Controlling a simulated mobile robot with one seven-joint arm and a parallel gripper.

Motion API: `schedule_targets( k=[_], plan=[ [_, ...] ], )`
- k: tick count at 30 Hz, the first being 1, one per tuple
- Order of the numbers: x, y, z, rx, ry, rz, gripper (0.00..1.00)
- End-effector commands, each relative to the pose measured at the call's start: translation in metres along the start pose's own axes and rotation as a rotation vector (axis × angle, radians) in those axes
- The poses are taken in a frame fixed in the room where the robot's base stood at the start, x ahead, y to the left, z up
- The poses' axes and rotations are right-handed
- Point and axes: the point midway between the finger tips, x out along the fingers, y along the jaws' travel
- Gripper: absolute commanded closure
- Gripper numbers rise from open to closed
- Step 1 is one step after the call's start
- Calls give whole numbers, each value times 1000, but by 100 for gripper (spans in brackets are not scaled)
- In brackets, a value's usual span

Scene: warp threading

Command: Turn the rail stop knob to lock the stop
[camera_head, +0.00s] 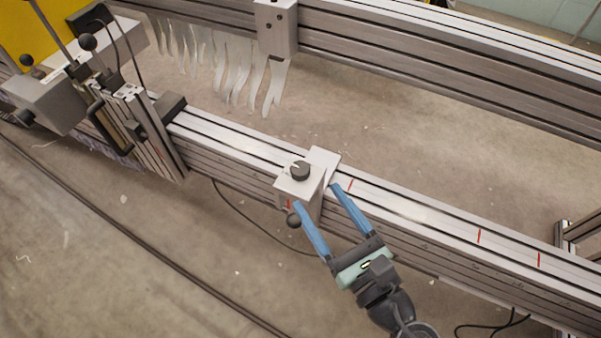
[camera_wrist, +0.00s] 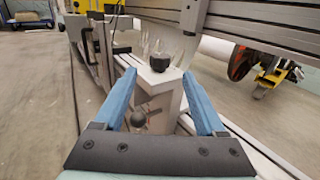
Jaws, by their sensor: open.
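The rail stop (camera_head: 311,184) is a pale block sitting on the front aluminium rail. Its black knob (camera_head: 301,170) is on top, with a light mark on it. The knob also shows in the wrist view (camera_wrist: 160,60), beyond the fingertips. A dark ball (camera_head: 294,220) sticks out on the near side of the block and shows between the fingers in the wrist view (camera_wrist: 138,119). My gripper (camera_head: 317,195) has two blue fingers, spread wide with nothing between the pads that I can see held. The fingertips are at the near side of the block, around its width; contact cannot be told.
The front rail (camera_head: 420,217) runs diagonally, with red marks on its top to the right of the stop. A rear rail (camera_head: 400,58) runs behind it. A carriage with levers (camera_head: 120,100) stands at the left. Pale strips (camera_head: 230,70) hang between the rails.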

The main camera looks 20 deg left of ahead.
Motion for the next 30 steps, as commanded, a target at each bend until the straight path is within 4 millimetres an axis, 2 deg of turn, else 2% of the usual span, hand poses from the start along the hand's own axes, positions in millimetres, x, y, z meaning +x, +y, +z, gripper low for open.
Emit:
schedule_targets(
  k=[1, 6, 12, 16, 24, 26, 30],
  plan=[
    [12, 0, -3, -4, -3, 4, 27],
    [46, 0, -2, -3, -3, 3, 27],
    [71, 0, -1, -1, -2, 1, 27],
    [78, 0, 0, 0, -2, 0, 27],
    [79, 0, 1, 1, -2, -1, 27],
    [79, 0, 1, 1, -2, -1, 36],
    [79, 0, 1, 1, -2, -1, 61]
  ],
)
